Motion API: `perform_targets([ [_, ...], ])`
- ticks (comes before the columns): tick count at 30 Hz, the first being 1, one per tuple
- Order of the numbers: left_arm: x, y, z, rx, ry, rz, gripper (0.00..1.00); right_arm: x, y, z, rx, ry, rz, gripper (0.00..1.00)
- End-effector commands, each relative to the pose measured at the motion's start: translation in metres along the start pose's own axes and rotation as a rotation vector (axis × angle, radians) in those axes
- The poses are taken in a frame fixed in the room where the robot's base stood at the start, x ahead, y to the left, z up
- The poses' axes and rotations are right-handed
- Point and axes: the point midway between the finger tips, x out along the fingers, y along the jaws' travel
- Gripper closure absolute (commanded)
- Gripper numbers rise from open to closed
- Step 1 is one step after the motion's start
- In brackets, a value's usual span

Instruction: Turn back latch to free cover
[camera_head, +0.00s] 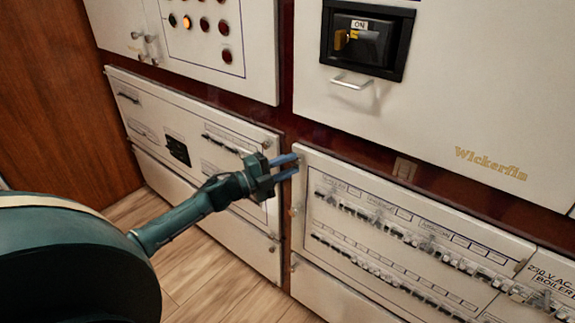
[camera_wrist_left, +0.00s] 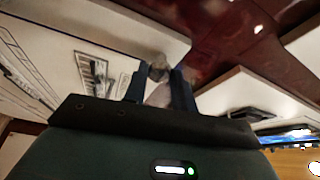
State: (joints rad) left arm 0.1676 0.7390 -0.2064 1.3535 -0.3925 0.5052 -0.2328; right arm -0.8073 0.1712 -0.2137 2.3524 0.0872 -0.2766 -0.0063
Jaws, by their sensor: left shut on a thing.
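The breaker cover (camera_head: 318,228) is a white panel with rows of breaker switches, standing at the lower right in the head view. My left gripper (camera_head: 296,166) reaches to its upper left corner, its blue fingers pointing right. The fingers are shut on a small metal latch, which shows between the fingertips in the left wrist view (camera_wrist_left: 156,68). In the head view the fingertips largely hide the latch, so its exact angle cannot be told. The cover looks flush in its frame. My right gripper is not in view.
A left panel (camera_head: 150,103) with a black switch lies behind my left arm. Above the cover is a panel with a black breaker box (camera_head: 366,40) and a wire handle (camera_head: 351,83). Dark red framing (camera_head: 345,146) separates the panels. The wooden floor (camera_head: 190,290) is clear.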

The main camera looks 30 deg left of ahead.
Motion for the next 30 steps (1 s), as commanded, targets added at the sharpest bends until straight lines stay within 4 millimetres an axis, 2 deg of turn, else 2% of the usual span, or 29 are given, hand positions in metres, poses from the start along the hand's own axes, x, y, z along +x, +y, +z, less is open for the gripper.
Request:
perform_targets([
  [8,0.000,0.000,0.000,0.004,0.000,0.001,0.96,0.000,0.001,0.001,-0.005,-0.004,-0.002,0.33],
  [9,0.000,0.000,0.000,0.004,0.000,0.001,0.73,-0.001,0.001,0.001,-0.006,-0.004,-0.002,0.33],
  [17,0.000,0.000,0.000,0.003,0.000,0.001,0.52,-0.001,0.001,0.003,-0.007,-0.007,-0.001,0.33],
  [25,-0.002,0.000,0.000,0.002,0.000,0.001,0.52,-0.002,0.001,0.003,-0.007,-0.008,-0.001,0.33],
  [30,-0.019,0.001,0.000,0.001,0.000,0.004,0.52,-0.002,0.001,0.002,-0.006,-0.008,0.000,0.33],
])
